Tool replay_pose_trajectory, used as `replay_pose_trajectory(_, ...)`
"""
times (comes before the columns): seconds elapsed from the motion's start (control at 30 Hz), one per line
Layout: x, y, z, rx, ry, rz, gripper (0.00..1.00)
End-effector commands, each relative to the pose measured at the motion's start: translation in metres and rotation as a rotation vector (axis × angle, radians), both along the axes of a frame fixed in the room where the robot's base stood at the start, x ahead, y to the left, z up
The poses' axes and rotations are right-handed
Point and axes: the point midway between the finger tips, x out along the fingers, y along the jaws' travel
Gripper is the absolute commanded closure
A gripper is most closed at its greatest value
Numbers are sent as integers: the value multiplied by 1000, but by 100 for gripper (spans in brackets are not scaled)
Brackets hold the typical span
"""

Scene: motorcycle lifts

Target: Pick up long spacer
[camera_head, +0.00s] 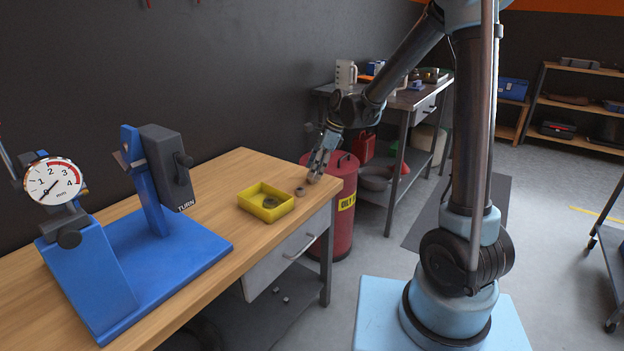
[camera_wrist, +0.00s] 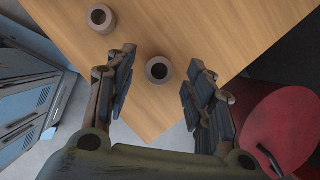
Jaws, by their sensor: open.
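Two small grey-brown ring-shaped spacers stand on the wooden bench top near its corner. In the wrist view one spacer (camera_wrist: 159,70) lies in line with the gap between my fingertips. The other spacer (camera_wrist: 101,18) is farther up and to the left, outside the fingers; it appears to be the one in the head view (camera_head: 300,191). Seen from above, I cannot tell their lengths. My gripper (camera_head: 317,172) points down over the bench corner, open and empty; its fingers also show in the wrist view (camera_wrist: 162,60). In the head view the fingers largely hide the nearer spacer.
A yellow tray (camera_head: 246,203) with dark rings in it stands on the bench left of the spacers. A blue gauge stand (camera_head: 130,262) with a dial fills the bench's left part. A red drum (camera_head: 344,192) stands beyond the bench's right end, also in the wrist view (camera_wrist: 278,125).

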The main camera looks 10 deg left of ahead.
Motion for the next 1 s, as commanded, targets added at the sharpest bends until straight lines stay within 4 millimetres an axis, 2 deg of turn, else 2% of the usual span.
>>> replay_pose_trajectory(0.2, -2, 8, -21, 0, 0, 0, 51)
replay_pose_trajectory(0.5, -3, 9, -24, 0, 0, 0, 51)
replay_pose_trajectory(0.57, -3, 9, -24, 0, 0, 0, 63)
replay_pose_trajectory(0.7, -3, 9, -24, 0, 0, 0, 94)
replay_pose_trajectory(0.73, -3, 9, -24, 0, 0, 0, 99)
replay_pose_trajectory(1.0, -3, 9, -24, 0, 0, 0, 99)
